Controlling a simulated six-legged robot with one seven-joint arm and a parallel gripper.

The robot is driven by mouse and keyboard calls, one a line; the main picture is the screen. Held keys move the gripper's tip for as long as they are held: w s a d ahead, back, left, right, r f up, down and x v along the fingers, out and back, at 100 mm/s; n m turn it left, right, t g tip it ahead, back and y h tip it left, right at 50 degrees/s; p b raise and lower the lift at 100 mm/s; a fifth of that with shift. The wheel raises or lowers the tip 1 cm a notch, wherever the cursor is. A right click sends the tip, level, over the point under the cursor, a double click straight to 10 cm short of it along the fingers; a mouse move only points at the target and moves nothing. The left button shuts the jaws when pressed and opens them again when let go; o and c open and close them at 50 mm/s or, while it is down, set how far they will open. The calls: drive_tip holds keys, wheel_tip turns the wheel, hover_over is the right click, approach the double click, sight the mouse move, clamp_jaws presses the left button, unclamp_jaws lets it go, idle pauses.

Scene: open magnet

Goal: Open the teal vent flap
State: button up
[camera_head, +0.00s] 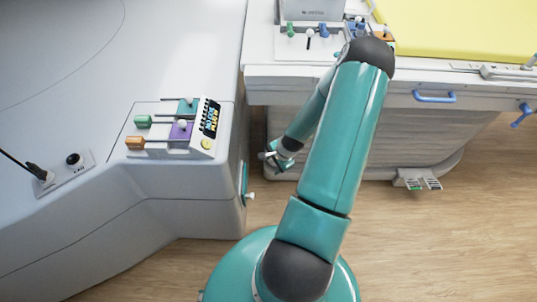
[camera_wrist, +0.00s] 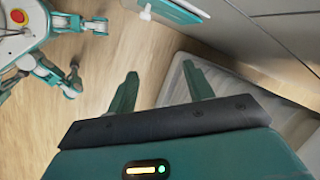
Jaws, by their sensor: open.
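The teal vent flap (camera_head: 244,180) shows edge-on on the right side wall of the white magnet housing, with a small white knob (camera_head: 251,196) sticking out. In the wrist view the flap (camera_wrist: 176,11) is at the top, cut off by the picture edge, with its white knob (camera_wrist: 146,13) at its left end. My gripper (camera_head: 271,157) hangs in the gap between the housing and the patient table, a little above and right of the flap. In the wrist view my gripper (camera_wrist: 162,76) has its two teal fingers spread, with nothing between them. It is apart from the flap and knob.
The patient table (camera_head: 285,72) with a yellow mat (camera_head: 460,30) and blue handles (camera_head: 433,97) stands at the right. A control panel with coloured sliders (camera_head: 180,130) sits on the housing. A foot pedal (camera_head: 417,180) is near the table base. The wooden floor (camera_head: 440,235) at lower right is clear.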

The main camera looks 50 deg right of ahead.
drive_tip(key=w+a+r+n+h, duration=0.15)
drive_tip(key=a+r+n, duration=0.25)
drive_tip(key=r, duration=0.5)
drive_tip(key=w+a+r+n, duration=0.3)
drive_tip(key=a+r, duration=0.1)
drive_tip(key=r, duration=0.6)
drive_tip(key=w+a+r+n, duration=0.2)
drive_tip(key=a+r+n, duration=0.2)
drive_tip(key=r, duration=0.5)
drive_tip(key=s+a+r+n+t, duration=0.1)
drive_tip(key=s+a+r+n, duration=0.3)
drive_tip(key=a+r, duration=0.6)
drive_tip(key=s+a+r+n, duration=0.5)
drive_tip(key=s+a+r, duration=0.4)
drive_tip(key=r, duration=0.1)
drive_tip(key=shift+a+t+y, duration=0.35)
drive_tip(key=shift+a+t, duration=0.05)
